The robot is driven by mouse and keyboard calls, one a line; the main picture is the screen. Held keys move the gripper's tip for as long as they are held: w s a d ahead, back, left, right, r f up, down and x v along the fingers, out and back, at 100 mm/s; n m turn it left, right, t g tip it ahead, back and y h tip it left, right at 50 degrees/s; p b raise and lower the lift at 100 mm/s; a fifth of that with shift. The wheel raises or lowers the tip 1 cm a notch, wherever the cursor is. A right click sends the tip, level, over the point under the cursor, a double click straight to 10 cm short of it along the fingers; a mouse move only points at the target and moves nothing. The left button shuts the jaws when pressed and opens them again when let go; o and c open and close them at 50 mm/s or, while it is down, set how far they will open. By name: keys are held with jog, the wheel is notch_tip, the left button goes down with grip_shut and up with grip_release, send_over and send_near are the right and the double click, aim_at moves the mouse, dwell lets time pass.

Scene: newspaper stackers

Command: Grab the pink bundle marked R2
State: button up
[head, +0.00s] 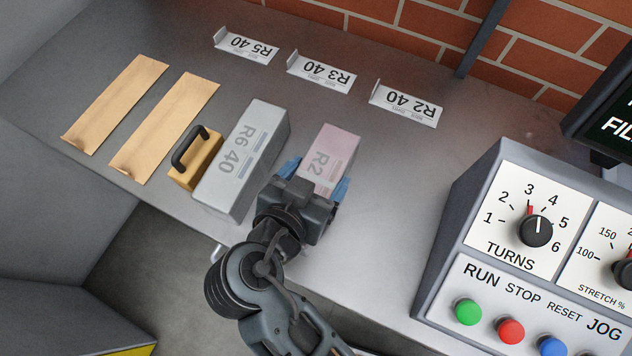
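The pink bundle marked R2 (328,154) lies on the grey table, right of the larger grey bundle marked R6 40. My gripper (316,182) is at the near end of the pink bundle. Its blue fingers show apart, one on the left side and one on the right side of the bundle. The gripper body hides the bundle's near end. I cannot tell whether the fingers touch its sides.
The grey R6 40 bundle (242,158) stands close to the left finger. A tan block with a black handle (195,158) and two brown paper strips (165,122) lie further left. Label cards, including R2 40 (405,104), lie behind. A control panel (540,250) stands right.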

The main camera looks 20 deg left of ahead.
grip_shut()
jog(key=shift+r, duration=0.1)
dwell(0.5)
